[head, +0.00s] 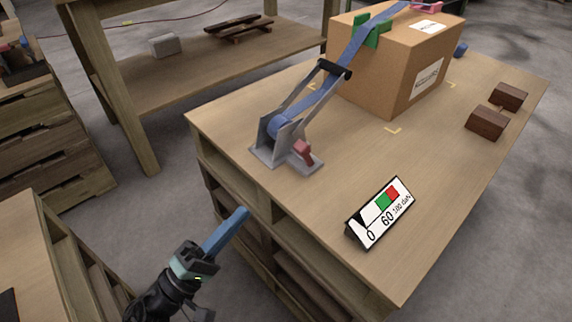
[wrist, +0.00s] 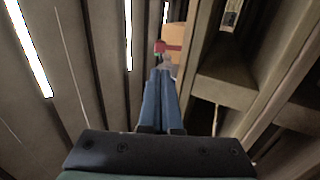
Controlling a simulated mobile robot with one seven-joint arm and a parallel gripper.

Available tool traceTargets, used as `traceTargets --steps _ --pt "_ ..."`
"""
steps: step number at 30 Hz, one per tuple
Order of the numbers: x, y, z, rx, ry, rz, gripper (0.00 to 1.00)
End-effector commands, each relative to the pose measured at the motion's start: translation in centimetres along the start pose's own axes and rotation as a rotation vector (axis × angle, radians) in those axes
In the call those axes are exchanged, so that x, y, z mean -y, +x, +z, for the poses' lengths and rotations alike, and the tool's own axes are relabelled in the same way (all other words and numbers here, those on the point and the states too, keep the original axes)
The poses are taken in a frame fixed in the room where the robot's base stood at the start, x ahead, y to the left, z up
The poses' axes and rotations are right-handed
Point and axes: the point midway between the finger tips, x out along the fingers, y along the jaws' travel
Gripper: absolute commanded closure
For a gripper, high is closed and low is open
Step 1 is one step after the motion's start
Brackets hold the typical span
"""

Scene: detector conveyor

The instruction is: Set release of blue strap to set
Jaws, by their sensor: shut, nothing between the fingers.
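The blue strap (head: 345,62) runs from a grey metal ratchet (head: 268,148) up over a cardboard box (head: 385,70). The ratchet's lever, with a black grip (head: 335,69), is raised and slants up towards the box. A red tab (head: 303,150), which looks like the release, sits on the right of the ratchet base. My gripper (head: 243,212) is shut and empty, off the table's near left edge and apart from the ratchet. Its blue fingers (wrist: 160,90) lie together in the wrist view. A small red thing (wrist: 159,47) shows beyond their tips; I cannot tell what it is.
A gauge sign (head: 381,213) marked 0, 60 and 100 daN stands near the front of the table (head: 330,205). Two brown blocks (head: 488,121) lie at the right. Green edge guards (head: 371,30) sit under the strap. The tabletop between ratchet and sign is clear.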

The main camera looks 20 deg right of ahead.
Motion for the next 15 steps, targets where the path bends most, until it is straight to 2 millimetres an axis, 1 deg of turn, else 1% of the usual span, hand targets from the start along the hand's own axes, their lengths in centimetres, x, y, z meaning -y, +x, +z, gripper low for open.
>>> traceTargets --steps 5,9,15 --pt "0.2 3.4 0.2 0.007 0.001 -0.001 1.0" --pt "0.2 6.5 0.2 0.007 0.001 -0.001 1.0" --pt "0.3 10.2 0.1 0.005 0.002 0.001 1.0"
